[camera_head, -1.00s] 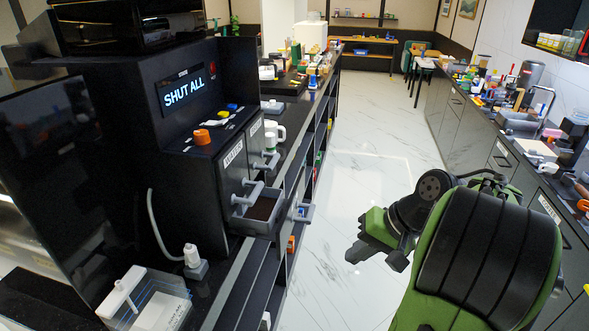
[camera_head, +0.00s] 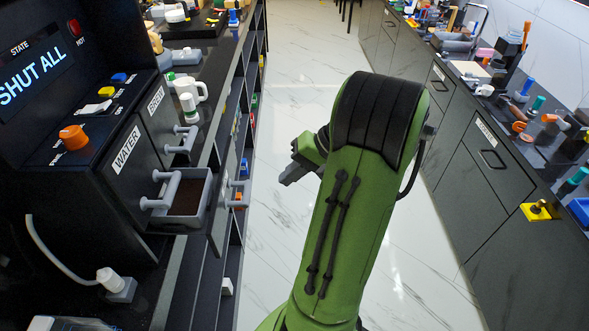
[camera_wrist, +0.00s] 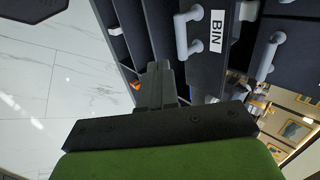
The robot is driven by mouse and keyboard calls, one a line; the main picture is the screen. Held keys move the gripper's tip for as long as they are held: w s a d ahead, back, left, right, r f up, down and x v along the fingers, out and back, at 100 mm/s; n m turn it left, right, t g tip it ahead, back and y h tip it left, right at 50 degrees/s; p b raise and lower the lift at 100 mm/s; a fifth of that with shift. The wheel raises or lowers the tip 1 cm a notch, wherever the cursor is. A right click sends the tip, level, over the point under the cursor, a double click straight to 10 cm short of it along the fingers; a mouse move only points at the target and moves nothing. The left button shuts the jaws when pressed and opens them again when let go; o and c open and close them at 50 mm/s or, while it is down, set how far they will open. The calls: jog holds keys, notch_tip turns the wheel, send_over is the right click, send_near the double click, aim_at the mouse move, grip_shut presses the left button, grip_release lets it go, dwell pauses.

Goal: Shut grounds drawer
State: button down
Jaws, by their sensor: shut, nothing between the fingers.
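The drawer with dark brown grounds (camera_head: 187,203) in it stands open under the panel labelled WATER, in the head view. Its grey handle (camera_head: 238,190) sticks out to the right, over the floor side. In the wrist view a dark front labelled BIN (camera_wrist: 216,31) with a grey handle (camera_wrist: 183,36) lies just beyond my fingers; it looks like this drawer's front. My gripper (camera_head: 287,175) is to the right of the drawer, over the aisle, apart from it. It is shut and empty; its fingers (camera_wrist: 156,75) point toward the cabinet in the wrist view.
The black machine's display (camera_head: 35,78) reads SHUT ALL. Grey handles (camera_head: 182,140) project from the closed panels above the drawer. A white mug (camera_head: 190,88) and a bottle stand behind. Open shelves run below. The pale floor (camera_head: 290,60) is clear; a cluttered counter (camera_head: 480,120) lines the right.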

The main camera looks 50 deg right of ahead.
aim_at(205, 191)
jog(key=w+a+f, duration=0.4)
jog(key=w, duration=0.1)
jog(key=shift+w+b, duration=0.25)
jog(key=shift+b, duration=0.15)
jog(key=w+a, duration=0.2)
jog(key=w, duration=0.1)
jog(key=w+a+p, duration=0.1)
jog(key=w+a, duration=0.4)
jog(key=w, duration=0.1)
jog(key=shift+w+a, duration=0.25)
jog(key=shift+w, duration=0.15)
jog(key=shift+s+d, duration=0.1)
jog(key=shift+s, duration=0.05)
